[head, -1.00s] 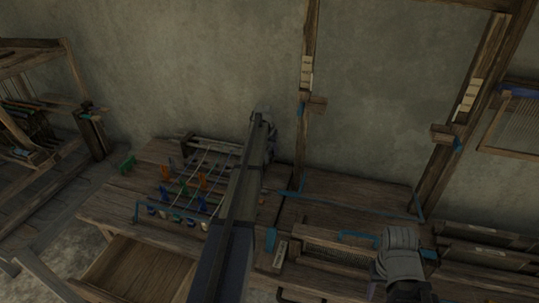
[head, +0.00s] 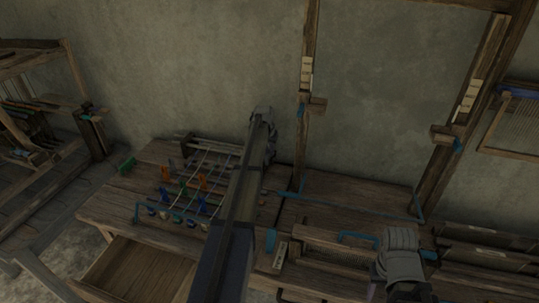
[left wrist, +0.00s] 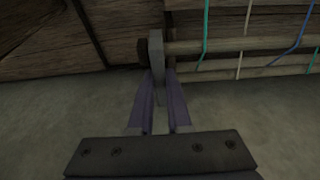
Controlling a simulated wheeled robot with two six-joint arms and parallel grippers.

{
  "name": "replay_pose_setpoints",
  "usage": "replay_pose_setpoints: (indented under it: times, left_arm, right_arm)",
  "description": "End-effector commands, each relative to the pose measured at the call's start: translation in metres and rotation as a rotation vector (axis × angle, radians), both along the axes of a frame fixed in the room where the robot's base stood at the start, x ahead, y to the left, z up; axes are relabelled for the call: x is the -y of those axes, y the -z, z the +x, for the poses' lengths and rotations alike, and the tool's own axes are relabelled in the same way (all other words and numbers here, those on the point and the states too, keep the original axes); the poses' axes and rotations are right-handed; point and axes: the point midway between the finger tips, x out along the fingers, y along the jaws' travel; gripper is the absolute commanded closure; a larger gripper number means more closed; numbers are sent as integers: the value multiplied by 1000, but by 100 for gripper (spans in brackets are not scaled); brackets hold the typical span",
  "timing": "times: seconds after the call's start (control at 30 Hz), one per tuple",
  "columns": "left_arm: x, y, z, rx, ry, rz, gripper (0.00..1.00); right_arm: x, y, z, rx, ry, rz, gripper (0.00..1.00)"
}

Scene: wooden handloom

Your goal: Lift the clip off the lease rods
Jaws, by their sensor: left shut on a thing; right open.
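The lease rods (left wrist: 235,46) run in from the right in the left wrist view, with green, blue and white threads over them. A narrow grey clip (left wrist: 157,50) stands upright at their left end, close to a dark round piece. My left gripper (left wrist: 159,82) is shut on the lower part of the clip, its purple fingers on either side. I cannot tell whether the clip still touches the rods. In the head view my left arm hides the clip and the fingertips. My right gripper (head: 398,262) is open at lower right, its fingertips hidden.
Coloured pegs (head: 184,188) and strung threads stand on the wooden bench (head: 115,212) left of my left arm. An upright post (head: 306,90) stands just to its right. A blue-handled wooden frame (head: 340,243) lies near my right gripper. A plain wall is behind.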

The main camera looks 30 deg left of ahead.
Motion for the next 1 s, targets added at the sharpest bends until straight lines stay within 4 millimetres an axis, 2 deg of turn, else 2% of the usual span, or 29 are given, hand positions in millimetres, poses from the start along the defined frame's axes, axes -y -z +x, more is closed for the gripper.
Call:
replay_pose_setpoints:
  times: [0.17, 0.37, 0.57, 0.9, 1.0]
  left_arm:
    - [0, -1, 0, 0, 0, 0, 100]
    - [0, -12, 0, 0, 0, 0, 100]
    - [0, -35, 0, 0, 0, 0, 100]
    - [0, -89, 0, 0, 0, 0, 100]
    - [0, -100, 0, 0, 0, 0, 100]
  right_arm:
    - [0, -1, 0, 0, 0, 0, 50]
    - [0, -12, 0, 0, 0, 0, 50]
    - [0, -35, 0, 0, 0, 0, 50]
    - [0, -89, 0, 0, 0, 0, 50]
    - [0, -100, 0, 0, 0, 0, 50]
